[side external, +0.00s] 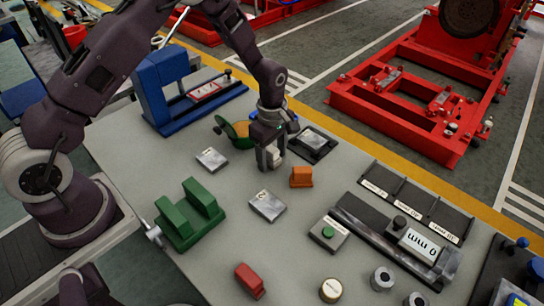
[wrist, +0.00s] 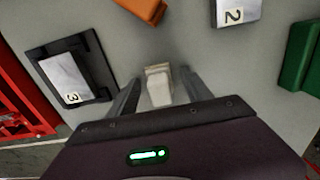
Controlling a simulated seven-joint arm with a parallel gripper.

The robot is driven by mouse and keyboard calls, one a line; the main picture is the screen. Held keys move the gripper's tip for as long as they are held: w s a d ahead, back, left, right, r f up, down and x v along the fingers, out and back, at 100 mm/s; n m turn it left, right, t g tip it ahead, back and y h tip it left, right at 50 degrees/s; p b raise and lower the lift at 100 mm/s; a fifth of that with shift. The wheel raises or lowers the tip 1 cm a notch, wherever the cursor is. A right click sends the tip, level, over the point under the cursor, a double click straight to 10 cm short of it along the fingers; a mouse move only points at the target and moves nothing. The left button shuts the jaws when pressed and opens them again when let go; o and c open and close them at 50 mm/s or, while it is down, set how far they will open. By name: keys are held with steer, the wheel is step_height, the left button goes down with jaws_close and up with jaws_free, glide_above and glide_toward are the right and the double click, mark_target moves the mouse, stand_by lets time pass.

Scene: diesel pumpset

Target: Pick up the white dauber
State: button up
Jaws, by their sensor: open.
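The white dauber (wrist: 158,88) stands on the grey bench top, between the two fingers of my gripper (wrist: 160,77) in the wrist view. A gap shows between it and each finger, so the gripper is open around it and not closed on it. In the side view my gripper (side external: 269,158) points down at the bench behind the orange block, with its fingertips low near the surface. The fingers largely hide the dauber there.
An orange block (side external: 301,177) sits close by. Numbered metal blocks lie near: 1 (side external: 211,158), 2 (side external: 267,204) and 3 (side external: 313,139), the last in a black holder. A green block fixture (side external: 190,214) stands front left.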

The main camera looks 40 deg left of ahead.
mark_target(272, 149)
jaws_close()
steer(key=shift+r, duration=0.15)
step_height(272, 149, up, 10)
steer(key=shift+f, duration=0.1)
steer(key=c, duration=0.9)
jaws_free()
jaws_close()
